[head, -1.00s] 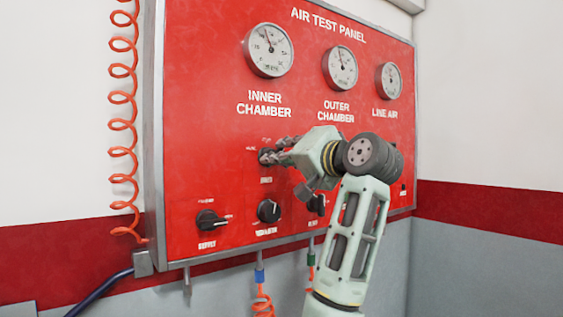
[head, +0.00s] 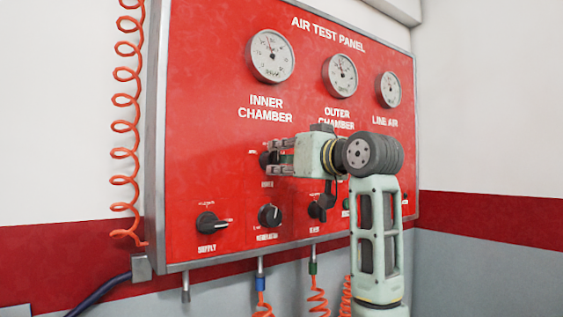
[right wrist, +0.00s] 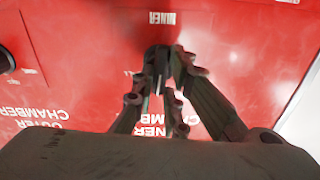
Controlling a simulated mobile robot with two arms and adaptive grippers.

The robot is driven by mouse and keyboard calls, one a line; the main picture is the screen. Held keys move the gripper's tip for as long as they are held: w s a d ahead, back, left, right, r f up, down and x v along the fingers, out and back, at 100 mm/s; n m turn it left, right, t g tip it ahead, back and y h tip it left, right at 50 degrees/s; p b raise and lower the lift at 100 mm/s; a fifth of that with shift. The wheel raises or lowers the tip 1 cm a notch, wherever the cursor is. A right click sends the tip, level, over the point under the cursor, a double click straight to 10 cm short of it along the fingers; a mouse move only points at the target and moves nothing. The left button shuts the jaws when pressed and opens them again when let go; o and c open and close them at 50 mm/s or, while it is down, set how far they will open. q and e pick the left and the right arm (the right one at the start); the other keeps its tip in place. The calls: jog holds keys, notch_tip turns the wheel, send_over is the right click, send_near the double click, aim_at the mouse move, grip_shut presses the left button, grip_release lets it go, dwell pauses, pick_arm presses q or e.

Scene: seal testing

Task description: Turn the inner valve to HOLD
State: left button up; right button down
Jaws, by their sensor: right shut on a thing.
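The inner valve (head: 264,160) is a dark knob on the red air test panel, below the INNER CHAMBER gauge. My right gripper (head: 274,158) reaches it from the right, with its two fingers one above the other, shut on the knob. In the right wrist view the fingertips (right wrist: 165,70) close around the dark knob, just below the upside-down INNER label (right wrist: 163,18). The fingers and shadow hide most of the knob, and I cannot read which position it points to. My left gripper is not in view.
The supply knob (head: 207,222), regulator knob (head: 270,215) and another dark knob (head: 317,211) sit below the valve. Three gauges line the panel's top, including the inner chamber gauge (head: 271,55). An orange coiled hose (head: 126,125) hangs at the left edge.

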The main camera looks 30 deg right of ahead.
jog(key=shift+n, duration=0.4)
jog(key=c, duration=1.8)
grip_release()
jog(key=shift+o, duration=0.2)
jog(key=shift+s, duration=0.1)
jog(key=s+d, duration=0.1)
jog(key=s, duration=1)
jog(key=shift+s+d, duration=0.3)
jog(key=shift+s, duration=0.1)
jog(key=shift+c, duration=0.2)
